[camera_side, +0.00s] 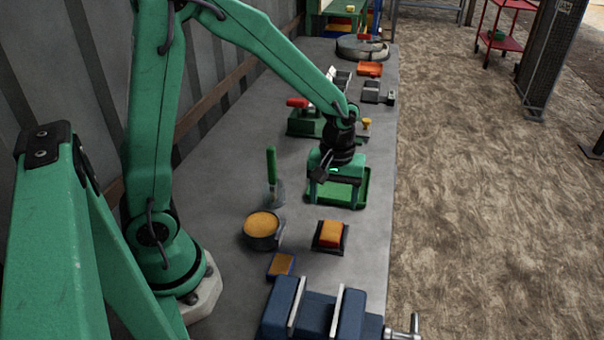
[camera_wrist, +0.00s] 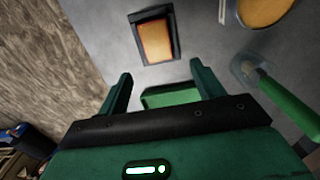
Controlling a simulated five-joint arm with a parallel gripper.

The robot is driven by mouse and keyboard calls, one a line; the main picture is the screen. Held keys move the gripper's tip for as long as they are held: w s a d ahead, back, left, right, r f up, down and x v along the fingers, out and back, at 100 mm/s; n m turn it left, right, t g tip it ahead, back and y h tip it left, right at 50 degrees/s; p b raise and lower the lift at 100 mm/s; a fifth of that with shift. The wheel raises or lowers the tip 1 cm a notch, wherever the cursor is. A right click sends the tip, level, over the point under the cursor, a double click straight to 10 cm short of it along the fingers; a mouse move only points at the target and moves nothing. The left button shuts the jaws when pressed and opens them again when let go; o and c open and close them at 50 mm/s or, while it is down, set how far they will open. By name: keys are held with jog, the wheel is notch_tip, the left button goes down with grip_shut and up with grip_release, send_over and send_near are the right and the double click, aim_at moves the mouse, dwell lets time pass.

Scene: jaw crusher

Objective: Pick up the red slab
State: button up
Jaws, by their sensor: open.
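A red slab with an orange-yellow top (camera_side: 332,233) sits on a small dark base in front of the green tray. In the wrist view the slab (camera_wrist: 155,42) shows at the top, beyond the fingertips and apart from them. My gripper (camera_side: 336,196) is above the green tray (camera_side: 345,203), its fingers spread apart with nothing between them. In the wrist view my gripper (camera_wrist: 162,73) points toward the slab, and part of the green tray (camera_wrist: 170,97) shows between the fingers.
A round pan with orange contents (camera_side: 262,226) and a green-handled trowel (camera_side: 271,165) stand left of the slab. A blue vise (camera_side: 312,315) is at the near end. A green machine with a red part (camera_side: 305,122) is further back. The table's right edge is close.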

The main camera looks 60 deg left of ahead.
aim_at(333, 225)
jog(key=shift+f, duration=1.25)
jog(key=shift+w+d+f, duration=0.1)
jog(key=shift+f, duration=2.5)
jog(key=c, duration=1.4)
jog(key=shift+o, duration=0.2)
jog(key=shift+r, duration=0.2)
